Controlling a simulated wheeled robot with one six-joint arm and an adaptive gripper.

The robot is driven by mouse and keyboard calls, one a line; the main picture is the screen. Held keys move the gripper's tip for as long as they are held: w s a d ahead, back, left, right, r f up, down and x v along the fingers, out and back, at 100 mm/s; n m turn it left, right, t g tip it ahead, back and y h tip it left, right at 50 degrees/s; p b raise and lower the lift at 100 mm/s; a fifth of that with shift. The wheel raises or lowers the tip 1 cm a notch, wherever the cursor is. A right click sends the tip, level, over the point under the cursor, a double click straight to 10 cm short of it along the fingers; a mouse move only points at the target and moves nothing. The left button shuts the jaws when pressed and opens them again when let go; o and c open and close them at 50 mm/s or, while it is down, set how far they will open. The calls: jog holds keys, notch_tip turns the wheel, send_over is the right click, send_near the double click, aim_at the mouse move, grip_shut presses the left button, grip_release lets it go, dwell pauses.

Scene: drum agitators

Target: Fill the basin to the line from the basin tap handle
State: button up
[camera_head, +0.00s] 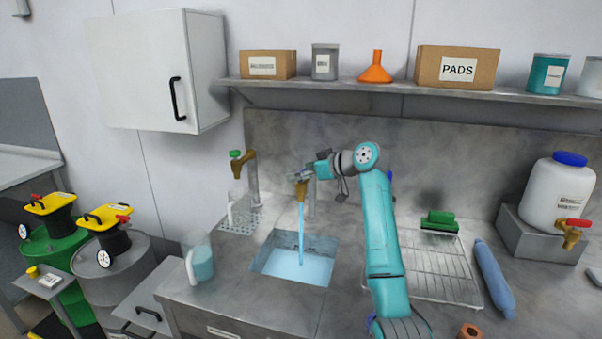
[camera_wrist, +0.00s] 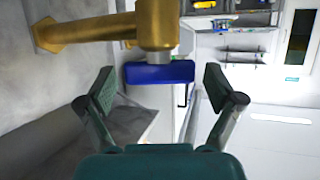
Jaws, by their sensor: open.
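The basin (camera_head: 312,241) is sunk in the grey counter, with pale blue water (camera_head: 290,268) in it. A blue stream (camera_head: 301,232) falls into it from the brass basin tap (camera_head: 302,189). I cannot make out the fill line. My gripper (camera_head: 300,174) is at the tap, its fingers small in the head view. In the wrist view, my open fingers (camera_wrist: 158,79) stand either side of the blue tap handle (camera_wrist: 162,73), with gaps on both sides. The brass tap body (camera_wrist: 158,25) shows beside the handle.
A green-handled tap (camera_head: 237,158) and a clear jug (camera_head: 239,208) stand left of the basin. Another jug (camera_head: 200,261) holds bluish liquid on the counter's front left. A wire rack (camera_head: 440,275) lies right of my arm. A shelf (camera_head: 380,89) runs above.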

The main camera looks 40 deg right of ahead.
jog(key=c, duration=1.2)
jog(key=shift+o, duration=0.2)
jog(key=shift+h, duration=0.3)
jog(key=shift+a+m+h, duration=0.15)
jog(key=shift+m+h, duration=0.85)
jog(key=shift+m, duration=0.1)
jog(key=m+h, duration=0.4)
jog(key=h, duration=0.1)
jog(key=m+g+h, duration=0.2)
jog(key=m+h, duration=0.2)
jog(key=shift+m+h, duration=0.4)
jog(key=shift+m+g+h, duration=1.2)
jog(key=shift+m+h, duration=0.1)
jog(key=shift+m, duration=0.3)
